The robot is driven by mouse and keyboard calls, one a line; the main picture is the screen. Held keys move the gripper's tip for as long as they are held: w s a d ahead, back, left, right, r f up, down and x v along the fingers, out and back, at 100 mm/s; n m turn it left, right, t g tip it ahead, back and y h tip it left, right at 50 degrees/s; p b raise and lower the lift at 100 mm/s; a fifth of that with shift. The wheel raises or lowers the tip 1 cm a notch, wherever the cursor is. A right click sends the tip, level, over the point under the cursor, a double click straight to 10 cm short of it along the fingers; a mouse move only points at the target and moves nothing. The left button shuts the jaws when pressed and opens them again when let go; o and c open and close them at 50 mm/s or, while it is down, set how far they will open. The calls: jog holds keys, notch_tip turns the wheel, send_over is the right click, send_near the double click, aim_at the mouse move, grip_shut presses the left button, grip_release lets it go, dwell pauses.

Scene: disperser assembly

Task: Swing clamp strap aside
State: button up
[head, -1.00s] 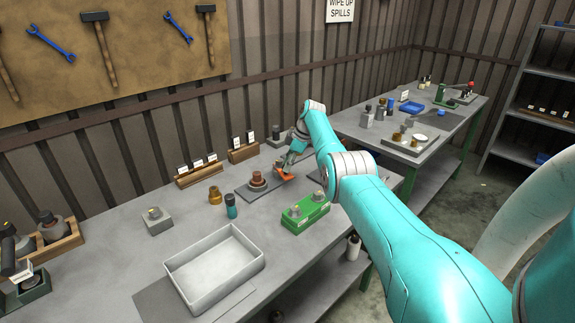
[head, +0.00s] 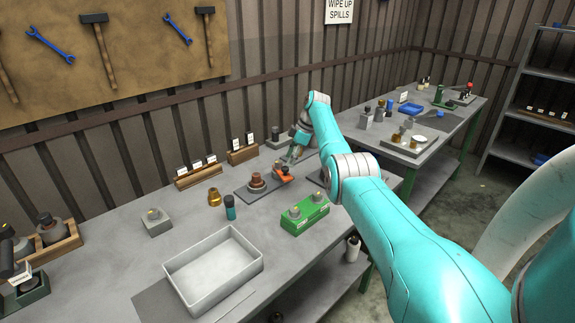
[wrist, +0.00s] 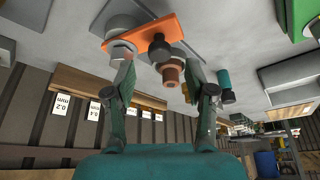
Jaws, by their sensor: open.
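The orange clamp strap (head: 284,176) lies at the right end of a dark base plate (head: 242,192) on the near bench. A brown stepped stack (head: 257,182) stands on the plate just left of it. My gripper (head: 291,160) is right above the strap and partly covers it in the head view. In the wrist view my gripper (wrist: 161,75) has its fingers spread, with nothing held between them. There the strap (wrist: 145,33) runs across above the fingertips, and the brown stack (wrist: 169,70) shows between the fingers. Whether a finger touches the strap cannot be told.
Wooden card racks (head: 198,176) line the wall behind. A white tray (head: 214,268) sits at the front. Bare bench lies between tray and green block.

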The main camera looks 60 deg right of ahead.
jog(key=v, duration=0.8)
dwell(0.4)
